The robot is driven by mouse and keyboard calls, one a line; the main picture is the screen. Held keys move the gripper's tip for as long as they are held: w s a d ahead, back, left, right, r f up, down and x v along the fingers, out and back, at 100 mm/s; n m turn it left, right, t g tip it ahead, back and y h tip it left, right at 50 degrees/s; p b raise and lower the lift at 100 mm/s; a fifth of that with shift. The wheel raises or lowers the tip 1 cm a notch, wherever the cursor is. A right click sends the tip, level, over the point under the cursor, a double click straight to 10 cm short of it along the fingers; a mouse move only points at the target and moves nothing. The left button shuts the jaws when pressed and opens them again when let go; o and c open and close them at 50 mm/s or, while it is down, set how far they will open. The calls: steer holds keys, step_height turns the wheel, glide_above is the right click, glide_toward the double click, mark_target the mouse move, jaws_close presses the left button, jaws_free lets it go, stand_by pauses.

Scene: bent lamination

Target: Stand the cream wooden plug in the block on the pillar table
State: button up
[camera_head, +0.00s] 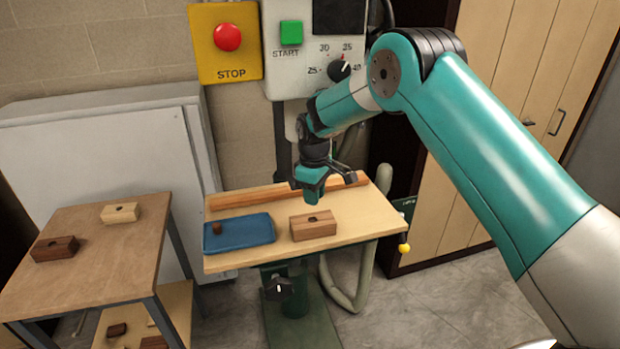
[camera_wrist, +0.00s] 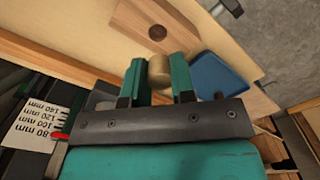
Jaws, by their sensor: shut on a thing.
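In the wrist view the cream wooden plug (camera_wrist: 158,72), a short tan cylinder, sits between the two teal fingers of my gripper (camera_wrist: 158,80), which is shut on it. In the head view my gripper (camera_head: 312,190) hangs over the pillar table (camera_head: 362,222), just above and behind the brown block (camera_head: 314,229); the plug is hidden there. The block lies on the tabletop with a dark round hole in its top. In the wrist view the block (camera_wrist: 185,32) and its hole appear just beyond the plug, and the plug is apart from the hole.
A blue tray (camera_head: 255,236) holding a brown plug (camera_head: 216,228) lies left of the block. A long wooden fence (camera_head: 240,198) runs along the back. A side table (camera_head: 95,270) at left bears a cream block (camera_head: 121,212) and a dark block (camera_head: 55,248). The control panel stands behind.

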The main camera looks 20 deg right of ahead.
steer(key=b, duration=0.3)
glide_above(313, 222)
steer(key=shift+w+f, duration=0.15)
steer(key=shift+f, duration=2.05)
steer(key=shift+f+b, duration=0.5)
steer(key=shift+f, duration=0.25)
steer(key=shift+f+b, duration=0.4)
steer(key=shift+f, duration=0.1)
stand_by(0.3)
steer(key=o, duration=1.4)
steer(key=shift+c, duration=0.2)
steer(key=shift+r+p, duration=2.15)
steer(key=shift+r, duration=1.5)
